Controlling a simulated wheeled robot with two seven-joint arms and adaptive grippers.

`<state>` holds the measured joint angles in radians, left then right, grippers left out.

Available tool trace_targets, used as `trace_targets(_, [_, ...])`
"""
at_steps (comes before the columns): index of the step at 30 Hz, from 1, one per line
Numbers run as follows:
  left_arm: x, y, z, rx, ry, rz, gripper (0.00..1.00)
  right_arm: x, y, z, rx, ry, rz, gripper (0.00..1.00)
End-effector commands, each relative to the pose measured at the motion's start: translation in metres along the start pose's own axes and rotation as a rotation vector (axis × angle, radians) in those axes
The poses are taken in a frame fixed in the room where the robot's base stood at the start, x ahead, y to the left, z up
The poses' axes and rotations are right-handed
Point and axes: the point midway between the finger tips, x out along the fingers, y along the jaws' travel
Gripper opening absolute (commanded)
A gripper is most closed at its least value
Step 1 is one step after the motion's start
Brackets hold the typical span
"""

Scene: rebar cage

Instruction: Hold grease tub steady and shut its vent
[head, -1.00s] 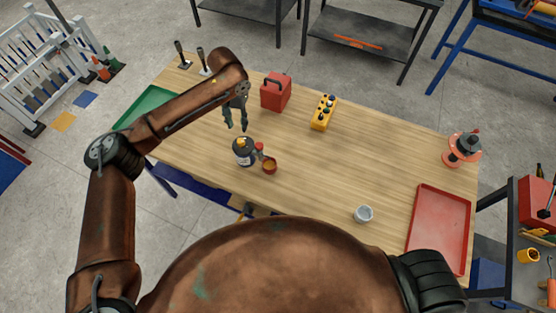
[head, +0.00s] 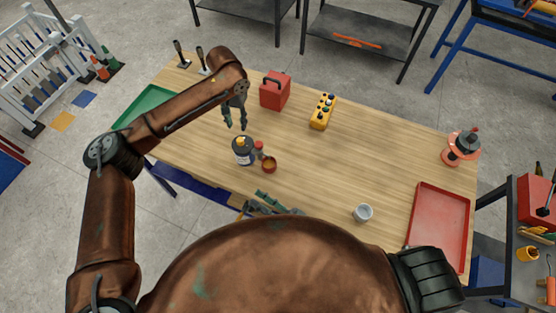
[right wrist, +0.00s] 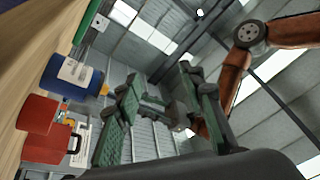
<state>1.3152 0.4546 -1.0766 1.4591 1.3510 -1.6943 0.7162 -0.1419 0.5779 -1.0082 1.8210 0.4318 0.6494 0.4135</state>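The grease tub (head: 243,155) stands upright on the table, with a dark top, a pale label and a small yellow-orange piece (head: 241,140) on top. In the right wrist view the blue tub (right wrist: 72,76) appears sideways, its yellow piece (right wrist: 104,90) pointing right. My left gripper (head: 235,127) points down just behind and above the tub, apart from it, with its fingers spread and empty. My right gripper (head: 270,203) is low at the table's front edge, partly hidden by my body. In the right wrist view its green-padded fingers (right wrist: 158,88) are apart with nothing between them.
A small red-capped container (head: 259,148) and an orange-brown pot (head: 269,165) stand close right of the tub. A red box (head: 276,92) and yellow control box (head: 322,112) stand behind. A grey cup (head: 363,213) and red tray (head: 440,225) are at right.

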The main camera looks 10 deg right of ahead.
Motion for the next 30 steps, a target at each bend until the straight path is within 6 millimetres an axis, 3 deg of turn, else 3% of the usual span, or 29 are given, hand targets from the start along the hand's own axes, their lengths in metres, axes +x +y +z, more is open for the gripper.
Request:
trace_targets(1, [0.0, 0.0, 0.0, 0.0, 0.0, 0.0, 0.29, 0.005, -0.009, -0.02, 0.011, 0.041, -0.035, 0.37])
trace_targets(2, [0.0, 0.0, 0.0, 0.0, 0.0, 0.0, 0.29, 0.007, -0.005, -0.028, -0.012, 0.038, -0.044, 0.37])
trace_targets(3, [0.0, 0.0, 0.0, 0.0, 0.0, 0.0, 0.29, 0.009, 0.018, -0.033, -0.099, -0.016, -0.036, 0.37])
trace_targets(9, [0.0, 0.0, 0.0, 0.0, 0.0, 0.0, 0.29, 0.021, 0.093, -0.072, -0.412, -0.172, -0.011, 0.37])
trace_targets(14, [0.0, 0.0, 0.0, 0.0, 0.0, 0.0, 0.29, 0.028, 0.133, -0.104, -0.577, -0.243, 0.013, 0.37])
trace_targets(20, [0.0, 0.0, 0.0, 0.0, 0.0, 0.0, 0.29, 0.025, 0.154, -0.088, -0.65, -0.311, 0.05, 0.37])
trace_targets(30, [0.0, 0.0, 0.0, 0.0, 0.0, 0.0, 0.29, 0.068, 0.162, -0.075, -0.654, -0.315, 0.051, 0.37])
